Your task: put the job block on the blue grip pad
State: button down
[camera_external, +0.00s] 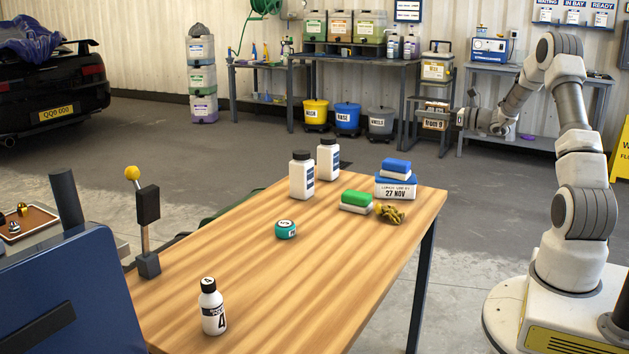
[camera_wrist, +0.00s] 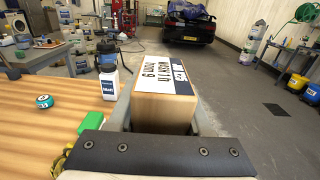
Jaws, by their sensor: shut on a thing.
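The job block is a light wooden block with a white and dark-blue label reading "WASH" and "from 9". It fills the middle of the wrist view (camera_wrist: 165,105), between the jaws of my gripper. In the external view my gripper (camera_external: 463,118) is shut on the block (camera_external: 436,115) and holds it in the air, beyond the table's far right corner. A blue pad with a white lower layer (camera_external: 396,167) lies on a blue-and-white box labelled "27 NOV" (camera_external: 395,189) on the table. I cannot tell whether this pad is the blue grip pad.
The wooden table (camera_external: 270,270) carries a green-and-white pad (camera_external: 356,200), a crumpled yellow-brown cloth (camera_external: 391,214), two white bottles (camera_external: 302,178), a teal round item (camera_external: 286,230) and a bottle marked 4 (camera_external: 213,308). A lever (camera_external: 148,205) stands at its left edge. Its middle is mostly clear.

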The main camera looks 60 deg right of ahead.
jog(key=shift+w+f, duration=0.15)
jog(key=shift+f, duration=0.05)
jog(key=w+a+f+b, duration=0.1)
jog(key=w+f, duration=0.1)
jog(key=w, duration=0.1)
jog(key=w+a+f+b, duration=0.1)
jog(key=w+a+f, duration=0.1)
jog(key=w, duration=0.1)
jog(key=w+a+f, duration=0.1)
jog(key=w+f, duration=0.1)
jog(key=w, duration=0.2)
jog(key=shift+a+f+b, duration=0.15)
jog(key=shift+f+b, duration=0.15)
jog(key=shift+b, duration=0.1)
jog(key=shift+f+b, duration=0.55)
jog(key=shift+f, duration=1.35)
jog(key=shift+f, duration=0.2)
jog(key=shift+c, duration=1.6)
grip_release()
